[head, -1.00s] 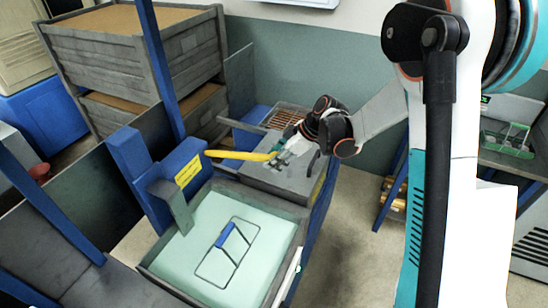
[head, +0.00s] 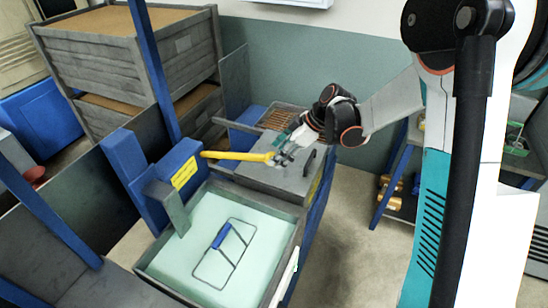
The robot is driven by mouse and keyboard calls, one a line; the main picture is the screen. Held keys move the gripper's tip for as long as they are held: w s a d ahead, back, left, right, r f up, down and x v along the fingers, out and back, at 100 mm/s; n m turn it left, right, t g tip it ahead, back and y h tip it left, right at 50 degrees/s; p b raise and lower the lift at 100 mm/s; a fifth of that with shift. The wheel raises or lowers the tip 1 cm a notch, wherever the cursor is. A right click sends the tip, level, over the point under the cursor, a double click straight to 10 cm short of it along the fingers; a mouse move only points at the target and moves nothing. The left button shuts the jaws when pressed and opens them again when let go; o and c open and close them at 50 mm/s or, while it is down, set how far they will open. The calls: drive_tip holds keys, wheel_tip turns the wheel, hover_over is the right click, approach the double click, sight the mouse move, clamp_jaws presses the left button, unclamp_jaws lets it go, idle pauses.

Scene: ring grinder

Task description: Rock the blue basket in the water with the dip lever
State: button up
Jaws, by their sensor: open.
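The dip lever (head: 238,156) is a yellow bar reaching right from a blue housing (head: 174,172) with a yellow label. The water (head: 188,252) is a pale green surface in a grey-rimmed tank at the lower middle. A wire handle with a blue grip (head: 222,236) shows at the water; the basket body below it is hidden or cannot be made out. My gripper (head: 284,158) is open at the right end of the lever. Its fingers are close to the lever tip; whether they touch it I cannot tell.
A grey box with a dark handle (head: 285,178) lies just below my gripper. Wooden crates (head: 120,60) are stacked at the back left. A blue post (head: 158,75) rises left of the lever. Floor (head: 345,230) is clear to the right of the tank.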

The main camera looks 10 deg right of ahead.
drive_tip(key=v, duration=0.8)
